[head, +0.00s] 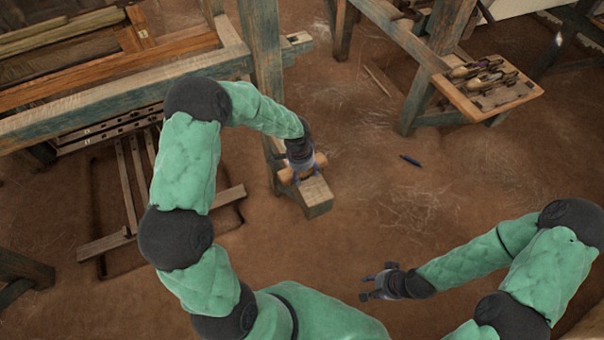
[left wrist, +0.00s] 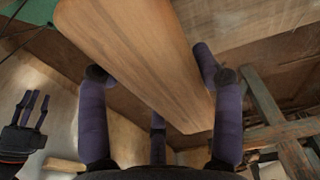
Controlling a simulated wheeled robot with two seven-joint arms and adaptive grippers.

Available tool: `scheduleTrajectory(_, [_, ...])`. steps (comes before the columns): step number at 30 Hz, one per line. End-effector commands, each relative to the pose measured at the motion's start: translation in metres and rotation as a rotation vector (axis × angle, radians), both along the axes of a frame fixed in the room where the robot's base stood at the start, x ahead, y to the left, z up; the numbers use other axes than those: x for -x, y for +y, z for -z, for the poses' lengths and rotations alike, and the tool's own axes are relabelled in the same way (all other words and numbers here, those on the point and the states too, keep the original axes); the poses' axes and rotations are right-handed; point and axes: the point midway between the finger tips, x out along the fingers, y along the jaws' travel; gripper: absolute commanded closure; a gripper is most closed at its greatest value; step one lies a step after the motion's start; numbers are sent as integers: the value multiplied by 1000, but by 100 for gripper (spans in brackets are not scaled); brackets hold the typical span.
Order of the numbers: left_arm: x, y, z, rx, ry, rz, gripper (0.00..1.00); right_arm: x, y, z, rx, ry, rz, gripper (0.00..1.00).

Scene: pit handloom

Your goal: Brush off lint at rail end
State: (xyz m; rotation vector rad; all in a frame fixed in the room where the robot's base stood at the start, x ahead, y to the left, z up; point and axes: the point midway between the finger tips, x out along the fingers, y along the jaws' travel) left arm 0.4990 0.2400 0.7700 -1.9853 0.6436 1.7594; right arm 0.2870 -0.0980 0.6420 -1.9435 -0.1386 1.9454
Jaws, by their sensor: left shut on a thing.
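My left gripper (head: 303,176) is shut on a wooden-backed tool, seemingly the brush (head: 321,159), over the rail end (head: 317,196). The tool lies crosswise to the rail, close above it or touching it; I cannot tell which. In the left wrist view, its smooth brown wooden back (left wrist: 140,60) runs between my left gripper's fingers (left wrist: 160,110). Its underside and any bristles are hidden. No lint can be made out on the rail end. My right gripper (head: 366,286) is open and empty above the floor; it also shows in the left wrist view (left wrist: 36,105).
The loom frame (head: 120,90) with its posts and treadles fills the left, beside a floor pit. A bench (head: 515,92) with small tools stands at upper right. A dark blue object (head: 410,160) and pale fibres lie on the earthen floor, otherwise clear at right.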

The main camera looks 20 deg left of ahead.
Motion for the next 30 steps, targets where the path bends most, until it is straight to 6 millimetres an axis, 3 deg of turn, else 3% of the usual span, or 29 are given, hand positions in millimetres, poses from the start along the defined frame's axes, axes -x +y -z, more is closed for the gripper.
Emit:
scheduleTrajectory(8, [-4,-4,-24,0,-3,-1,70,0,0,-17,0,0,0,60])
scheduleTrajectory(25, [-4,-4,-24,0,-1,-2,70,0,0,-17,0,0,0,60])
scheduleTrajectory(30, [-17,-9,-26,-1,-2,-5,70,0,0,-25,0,0,0,60])
